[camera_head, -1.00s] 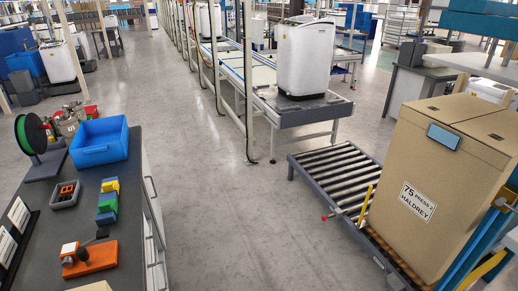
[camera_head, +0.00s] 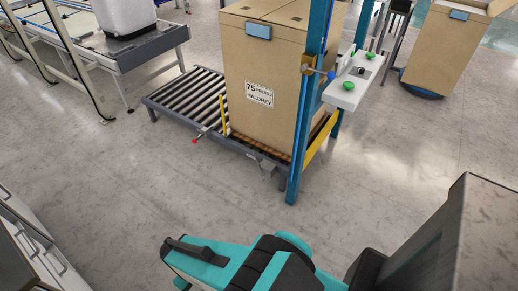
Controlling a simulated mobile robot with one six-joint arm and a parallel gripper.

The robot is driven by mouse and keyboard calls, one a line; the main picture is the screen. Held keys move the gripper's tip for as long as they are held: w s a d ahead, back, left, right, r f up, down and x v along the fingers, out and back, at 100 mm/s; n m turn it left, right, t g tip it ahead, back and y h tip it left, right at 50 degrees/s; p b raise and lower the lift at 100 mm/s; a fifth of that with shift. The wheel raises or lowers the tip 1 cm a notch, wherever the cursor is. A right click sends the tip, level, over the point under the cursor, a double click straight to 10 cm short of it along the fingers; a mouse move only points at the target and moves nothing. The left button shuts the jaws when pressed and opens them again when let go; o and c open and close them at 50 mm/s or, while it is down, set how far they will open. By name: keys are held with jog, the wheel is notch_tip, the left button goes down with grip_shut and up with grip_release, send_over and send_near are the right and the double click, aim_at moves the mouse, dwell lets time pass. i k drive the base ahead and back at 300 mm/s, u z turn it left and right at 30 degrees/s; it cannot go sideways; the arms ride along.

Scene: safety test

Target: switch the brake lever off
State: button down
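A small lever with a red tip (camera_head: 195,140) sticks out at the front edge of the roller conveyor (camera_head: 178,104). A thin yellow upright bar (camera_head: 224,115) stands close to its right, against the big cardboard box. I cannot tell for sure which of the two is the brake lever, or whether it is on or off. My teal and black arm reaches in at the bottom, with its end (camera_head: 190,257) at the lower left, well apart from the conveyor. No clear pair of fingertips shows, so its opening cannot be read.
The tall cardboard box (camera_head: 265,75) stands at the conveyor's right end. A blue post (camera_head: 309,110) and a white panel with green buttons (camera_head: 347,90) stand beside it. A grey cabinet (camera_head: 35,255) is at the lower left. The floor between is clear.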

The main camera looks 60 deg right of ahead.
aim_at(251, 147)
jog(key=u, duration=0.45)
jog(key=k, duration=0.1)
jog(key=z, duration=0.9)
jog(key=i, duration=0.9)
jog(key=u, duration=1.3)
jog(key=k, duration=0.1)
jog(key=z, duration=2.85)
